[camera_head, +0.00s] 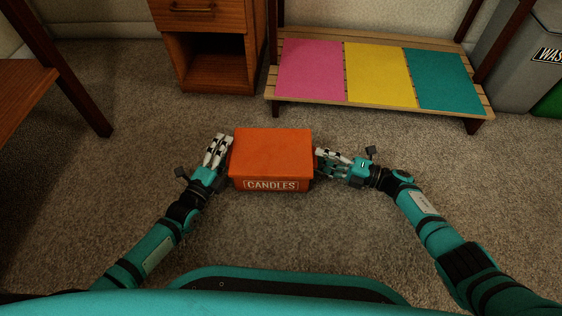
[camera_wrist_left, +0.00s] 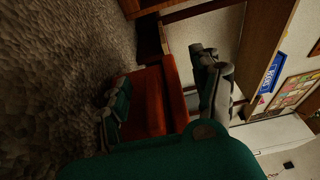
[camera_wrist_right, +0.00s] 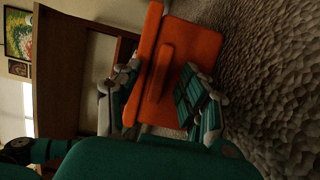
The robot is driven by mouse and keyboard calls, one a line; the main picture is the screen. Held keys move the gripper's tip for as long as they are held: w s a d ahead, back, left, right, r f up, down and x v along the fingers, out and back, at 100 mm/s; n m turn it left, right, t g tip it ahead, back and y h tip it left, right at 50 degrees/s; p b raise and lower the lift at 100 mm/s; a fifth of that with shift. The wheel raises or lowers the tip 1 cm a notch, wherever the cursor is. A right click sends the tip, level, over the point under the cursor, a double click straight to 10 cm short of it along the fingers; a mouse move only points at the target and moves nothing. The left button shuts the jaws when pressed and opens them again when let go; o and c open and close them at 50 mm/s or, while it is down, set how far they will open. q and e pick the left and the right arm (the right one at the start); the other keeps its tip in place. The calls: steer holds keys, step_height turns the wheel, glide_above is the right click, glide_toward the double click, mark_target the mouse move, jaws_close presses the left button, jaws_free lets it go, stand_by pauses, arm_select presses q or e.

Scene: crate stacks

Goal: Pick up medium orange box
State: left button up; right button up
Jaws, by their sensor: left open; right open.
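The orange box (camera_head: 272,155), lidded and labelled CANDLES on its front, rests on the carpet in front of me. My left gripper (camera_head: 216,152) is open at the box's left side. My right gripper (camera_head: 330,162) is open at its right side. In the left wrist view the box's side (camera_wrist_left: 158,100) shows between the open fingers (camera_wrist_left: 165,98). In the right wrist view the box's side and its raised handle strip (camera_wrist_right: 162,72) show close in front of the open fingers (camera_wrist_right: 160,95). Whether the fingers touch the box cannot be told.
A low wooden rack (camera_head: 462,108) with pink, yellow and teal panels stands behind. A wooden cabinet (camera_head: 215,62) stands back left, a brown table (camera_head: 25,85) at left, and a grey waste bin (camera_head: 515,65) back right. The carpet (camera_head: 330,225) around the box is clear.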

arm_select(q)
steer(key=shift+c, duration=0.5)
arm_select(e)
steer(key=shift+c, duration=0.4)
arm_select(q)
steer(key=c, duration=0.7)
arm_select(e)
steer(key=c, duration=0.7)
arm_select(q)
jaws_close()
arm_select(e)
jaws_close()
arm_select(q)
steer(key=shift+w, duration=0.1)
